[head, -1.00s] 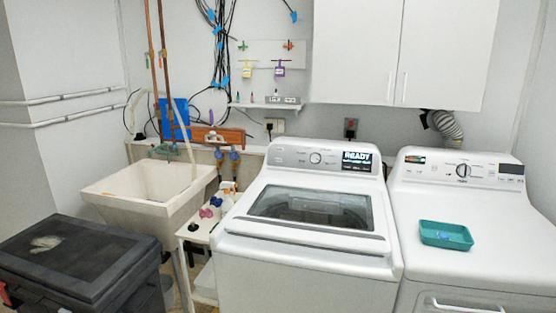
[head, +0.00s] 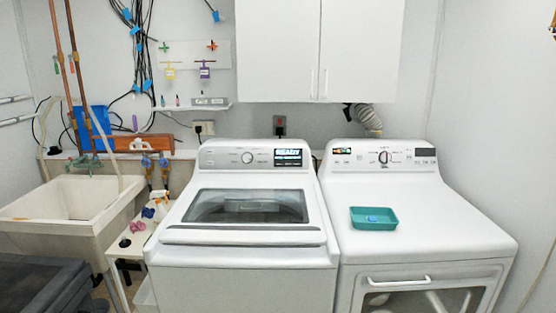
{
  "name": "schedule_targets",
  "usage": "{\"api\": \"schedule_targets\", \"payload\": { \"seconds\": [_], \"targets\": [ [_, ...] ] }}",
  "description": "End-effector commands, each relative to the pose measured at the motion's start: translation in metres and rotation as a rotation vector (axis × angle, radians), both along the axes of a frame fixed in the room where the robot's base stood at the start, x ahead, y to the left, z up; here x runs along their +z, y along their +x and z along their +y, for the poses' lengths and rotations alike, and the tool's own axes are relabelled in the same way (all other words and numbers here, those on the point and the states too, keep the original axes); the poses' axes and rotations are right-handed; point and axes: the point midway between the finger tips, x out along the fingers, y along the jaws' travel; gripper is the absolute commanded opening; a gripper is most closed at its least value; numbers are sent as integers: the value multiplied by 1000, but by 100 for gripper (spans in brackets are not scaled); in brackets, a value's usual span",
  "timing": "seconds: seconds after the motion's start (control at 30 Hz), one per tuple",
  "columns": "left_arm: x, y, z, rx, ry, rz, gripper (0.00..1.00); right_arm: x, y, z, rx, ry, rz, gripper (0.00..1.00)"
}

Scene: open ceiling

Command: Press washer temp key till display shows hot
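The washer (head: 245,265) is a white top-loader with a closed lid and a dark window, at the middle of the head view. Its control panel (head: 220,157) runs along the back, with a round dial (head: 248,157) near the middle. The washer display (head: 288,157) on the right of the panel is lit and reads READY in large letters, with smaller lines below too small to read. A separate temp key cannot be made out at this size. Neither of my grippers is in view.
A white dryer (head: 430,225) stands right of the washer with a teal tray (head: 373,224) on top. A utility sink (head: 70,205), a small side table (head: 120,250) with bottles and a dark bin (head: 35,285) are on the left. White cabinets (head: 320,55) hang above.

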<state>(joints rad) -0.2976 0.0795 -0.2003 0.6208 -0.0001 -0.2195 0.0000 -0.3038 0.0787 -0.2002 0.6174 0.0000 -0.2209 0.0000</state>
Motion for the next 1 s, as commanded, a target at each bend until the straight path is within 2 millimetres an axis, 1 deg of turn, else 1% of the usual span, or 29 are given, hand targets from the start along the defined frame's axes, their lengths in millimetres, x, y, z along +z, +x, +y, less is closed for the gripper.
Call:
{"api": "schedule_targets", "payload": {
  "seconds": [0.17,0.43,0.47,0.5,0.57,0.6,1.0],
  "targets": [
    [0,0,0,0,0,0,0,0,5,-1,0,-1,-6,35],
    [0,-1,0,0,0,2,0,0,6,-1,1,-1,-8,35],
    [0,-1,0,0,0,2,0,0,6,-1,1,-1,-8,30],
    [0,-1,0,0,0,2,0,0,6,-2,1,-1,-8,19],
    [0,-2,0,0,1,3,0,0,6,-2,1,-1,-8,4],
    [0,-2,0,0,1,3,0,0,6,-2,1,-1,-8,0],
    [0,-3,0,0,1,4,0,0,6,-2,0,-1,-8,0]
  ]
}}
